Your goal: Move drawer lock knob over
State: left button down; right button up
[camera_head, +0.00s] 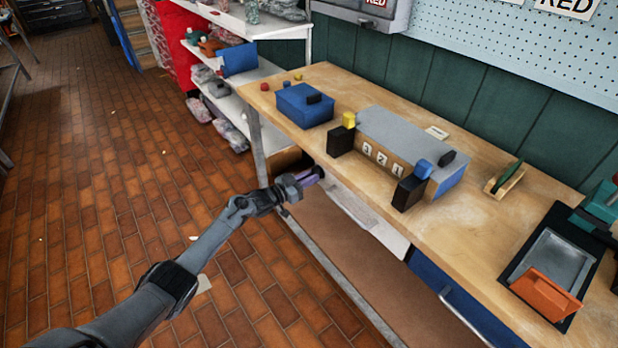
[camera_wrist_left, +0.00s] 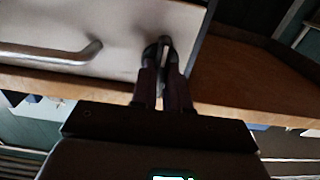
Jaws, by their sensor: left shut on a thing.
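My left gripper (camera_head: 320,172) reaches in from the left, low under the front edge of the workbench, at the left end of the white drawer front (camera_head: 372,222). In the left wrist view the two dark fingertips (camera_wrist_left: 163,48) are close together against the pale drawer front (camera_wrist_left: 110,20), beside its metal handle (camera_wrist_left: 55,54). The fingers are shut on the drawer lock knob, which they mostly hide; only a thin pale sliver shows between the tips. My right gripper is in neither view.
The wooden workbench (camera_head: 480,215) overhangs the drawers. On it stand a blue box (camera_head: 303,106), a grey-topped unit (camera_head: 400,135) with number tiles and black blocks, and an orange piece (camera_head: 548,290) by a tray. A blue drawer (camera_head: 432,275) is further right.

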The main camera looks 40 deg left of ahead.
pick_arm(q)
jog(key=shift+f, duration=0.1)
jog(key=c, duration=1.1)
grip_release()
jog(key=shift+s, duration=0.1)
jog(key=p+v, duration=0.4)
jog(key=v, duration=0.6)
jog(key=shift+s+a+p, duration=0.1)
jog(key=shift+s+p, duration=0.2)
